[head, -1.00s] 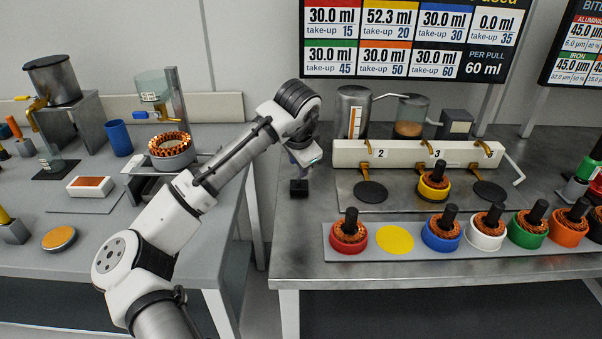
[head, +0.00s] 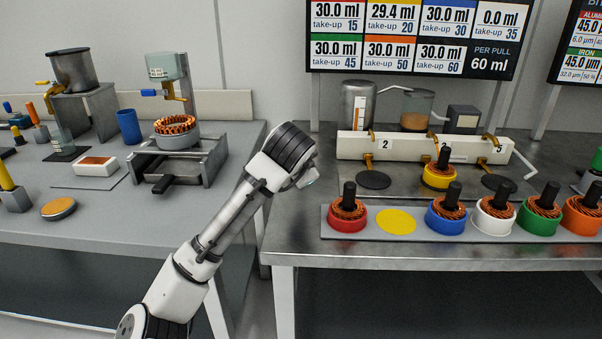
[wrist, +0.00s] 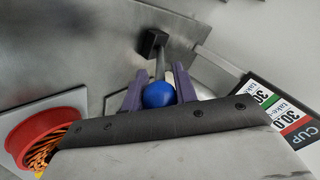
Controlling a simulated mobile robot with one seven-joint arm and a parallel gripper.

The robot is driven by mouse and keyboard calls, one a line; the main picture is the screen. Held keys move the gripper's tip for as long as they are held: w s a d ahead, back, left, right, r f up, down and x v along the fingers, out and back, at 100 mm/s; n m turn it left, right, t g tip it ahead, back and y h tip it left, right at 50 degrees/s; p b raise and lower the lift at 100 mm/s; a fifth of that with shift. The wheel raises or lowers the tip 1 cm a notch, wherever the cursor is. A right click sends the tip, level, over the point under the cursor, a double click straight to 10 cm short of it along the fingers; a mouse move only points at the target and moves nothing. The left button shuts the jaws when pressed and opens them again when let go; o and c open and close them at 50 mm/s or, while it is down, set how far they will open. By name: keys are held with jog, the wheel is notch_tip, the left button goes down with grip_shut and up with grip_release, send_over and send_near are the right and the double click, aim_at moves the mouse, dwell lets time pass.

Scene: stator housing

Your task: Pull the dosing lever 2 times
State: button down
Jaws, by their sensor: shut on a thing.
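In the wrist view a round blue knob (wrist: 158,95) sits between the two purple fingers of my gripper (wrist: 160,92), which is shut on it. The knob tops a dark rod (wrist: 160,65) that runs to a black block (wrist: 153,43) on the metal table. I take this to be the dosing lever. In the head view my wrist (head: 290,150) hides the gripper and the lever. The yellow-cupped stator (head: 440,176) stands under the middle spout of the white dosing bar (head: 410,148). The board (head: 415,35) reads 29.4 ml in its yellow cell and 60 ml per pull.
A tray (head: 398,210) along the table front holds several stators in coloured cups and an empty yellow disc (head: 396,222). The red-cupped one (head: 347,215) is closest to my arm. The left bench (head: 110,215) carries a blue cup (head: 129,126) and other stations.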

jog(key=shift+s+f+t+b, duration=0.35)
jog(key=shift+f+t+b, duration=0.25)
jog(key=shift+b, duration=0.4)
jog(key=c, duration=1.1)
grip_release()
jog(key=v, duration=1.4)
jog(key=shift+f, duration=0.1)
